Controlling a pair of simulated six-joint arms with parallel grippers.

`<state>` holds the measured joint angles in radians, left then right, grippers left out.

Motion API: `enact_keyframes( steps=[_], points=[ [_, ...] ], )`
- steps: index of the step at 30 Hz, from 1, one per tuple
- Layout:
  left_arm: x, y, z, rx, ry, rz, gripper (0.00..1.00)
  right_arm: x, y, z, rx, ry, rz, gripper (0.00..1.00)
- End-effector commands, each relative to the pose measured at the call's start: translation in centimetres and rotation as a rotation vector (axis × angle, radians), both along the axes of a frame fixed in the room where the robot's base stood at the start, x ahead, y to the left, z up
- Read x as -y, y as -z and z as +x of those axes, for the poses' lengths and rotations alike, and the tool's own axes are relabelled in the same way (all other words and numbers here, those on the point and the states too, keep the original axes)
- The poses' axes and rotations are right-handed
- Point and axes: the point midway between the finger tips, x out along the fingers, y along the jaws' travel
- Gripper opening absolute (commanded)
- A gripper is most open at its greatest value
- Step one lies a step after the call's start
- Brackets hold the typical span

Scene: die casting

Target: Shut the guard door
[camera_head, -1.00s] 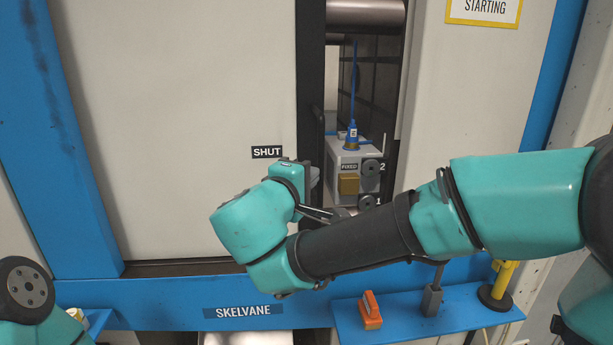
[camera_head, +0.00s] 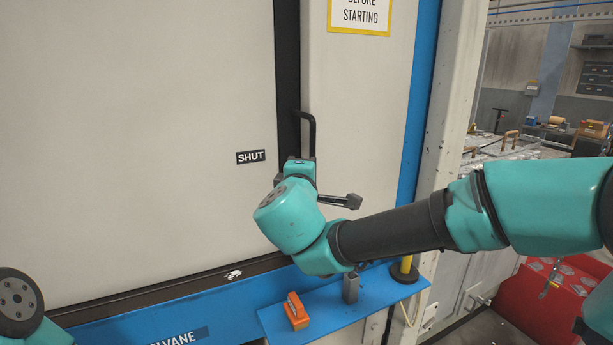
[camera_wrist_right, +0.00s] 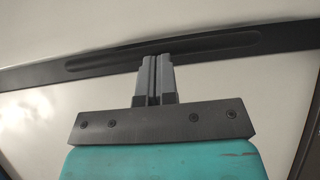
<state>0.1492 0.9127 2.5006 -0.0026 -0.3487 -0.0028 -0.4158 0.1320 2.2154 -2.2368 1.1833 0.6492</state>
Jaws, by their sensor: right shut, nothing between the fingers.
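The guard door (camera_head: 140,130) is a large pale panel with a dark vertical edge strip (camera_head: 287,80), which meets the pale frame panel (camera_head: 355,110) with no opening visible between them. A black bar handle (camera_head: 312,130) stands at this edge, just above my right wrist. My left gripper is out of view.
A "SHUT" label (camera_head: 251,157) is on the door. Below, a blue shelf (camera_head: 330,318) carries an orange block (camera_head: 297,311), a grey post (camera_head: 351,288) and a yellow post (camera_head: 406,266). A red container (camera_head: 565,290) stands at the right.

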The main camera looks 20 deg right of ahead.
Motion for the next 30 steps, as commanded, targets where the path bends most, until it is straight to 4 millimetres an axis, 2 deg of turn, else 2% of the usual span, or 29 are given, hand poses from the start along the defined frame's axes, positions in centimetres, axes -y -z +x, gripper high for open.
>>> enact_keyframes(
  steps=[11, 19, 30],
  points=[
    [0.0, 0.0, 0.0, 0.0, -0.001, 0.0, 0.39, -0.7, 0.0, -0.3, 0.0, 0.001, 0.0, 0.0],
    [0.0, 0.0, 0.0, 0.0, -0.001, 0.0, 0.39, -3.9, 0.0, -1.5, 0.0, 0.0, -0.001, 0.0],
    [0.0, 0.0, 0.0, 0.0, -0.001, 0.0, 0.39, -6.5, -0.1, -7.5, 0.001, 0.002, 0.0, 0.0]
  ],
)
